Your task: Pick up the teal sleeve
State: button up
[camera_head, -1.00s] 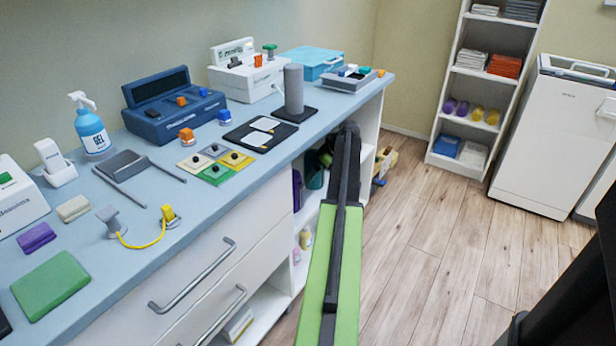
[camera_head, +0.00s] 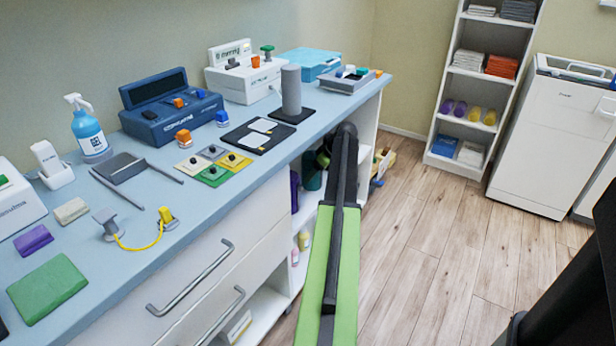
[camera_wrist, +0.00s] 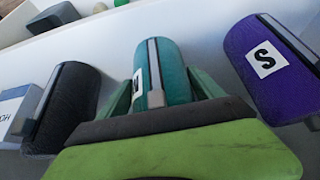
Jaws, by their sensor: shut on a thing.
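The teal sleeve (camera_wrist: 174,64) is a rolled cylinder with a grey strip and a white letter label, in the middle of the wrist view. My gripper (camera_wrist: 160,84) has its green fingers on both sides of it and is shut on it. The sleeve lies at a pale surface; I cannot tell whether it is lifted clear. In the head view, a dark green-teal roll (camera_head: 312,170) shows in the open shelf under the counter, left of my arm. My fingertips are hidden there.
In the wrist view, a purple sleeve (camera_wrist: 266,66) marked S is close on the right. A black sleeve (camera_wrist: 66,105) is on the left, beside a white-and-blue box (camera_wrist: 14,108). The counter (camera_head: 225,205) holds several devices above the shelf. The wood floor (camera_head: 430,250) is clear.

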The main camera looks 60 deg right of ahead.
jog(key=shift+r, duration=0.25)
jog(key=shift+s+r+p, duration=0.1)
jog(key=shift+s+p, duration=0.15)
jog(key=shift+p, duration=0.05)
jog(key=s, duration=1.7)
jog(key=shift+s, duration=0.25)
